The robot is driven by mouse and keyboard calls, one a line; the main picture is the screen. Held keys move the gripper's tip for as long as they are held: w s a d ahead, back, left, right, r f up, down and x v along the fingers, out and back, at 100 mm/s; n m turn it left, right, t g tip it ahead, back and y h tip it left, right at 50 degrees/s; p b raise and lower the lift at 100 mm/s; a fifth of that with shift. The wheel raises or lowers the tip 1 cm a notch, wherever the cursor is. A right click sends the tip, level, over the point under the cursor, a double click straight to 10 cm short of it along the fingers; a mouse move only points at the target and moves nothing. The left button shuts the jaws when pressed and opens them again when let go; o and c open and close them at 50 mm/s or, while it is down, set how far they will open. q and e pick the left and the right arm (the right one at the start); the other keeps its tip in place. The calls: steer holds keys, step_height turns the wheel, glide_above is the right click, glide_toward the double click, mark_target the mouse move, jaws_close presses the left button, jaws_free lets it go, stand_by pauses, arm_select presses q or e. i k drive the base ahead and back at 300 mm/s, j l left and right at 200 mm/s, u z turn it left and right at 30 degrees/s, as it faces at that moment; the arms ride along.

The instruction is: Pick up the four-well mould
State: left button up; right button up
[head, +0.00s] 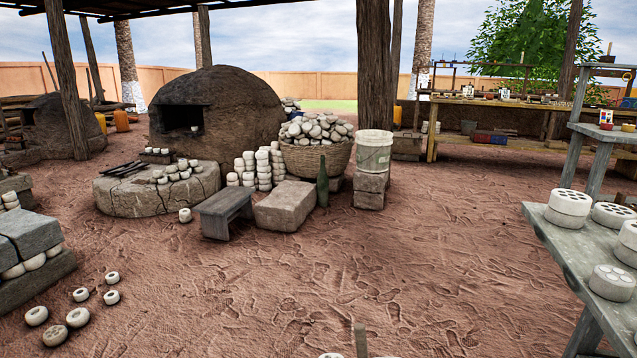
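Several round pale moulds with wells in their tops stand on the grey table (545,232) at the right. One mould (612,283) stands alone near the table's front edge. A stack of moulds (568,208) stands at the table's far left corner. Another mould (613,216) sits to the right of the stack, and one more (627,242) is cut off by the right picture edge. The wells are too small to count surely, so I cannot tell which mould has four. Neither of my grippers is in view.
Open trodden earth (400,270) lies in front of the table. A low bench (226,212), a stone block (285,206), a green bottle (322,182) and a bucket on blocks (373,152) stand mid-scene. Small pots (78,317) lie at the lower left. A domed kiln (225,110) stands behind.

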mark_target(610, 283)
steer(key=z, duration=1.45)
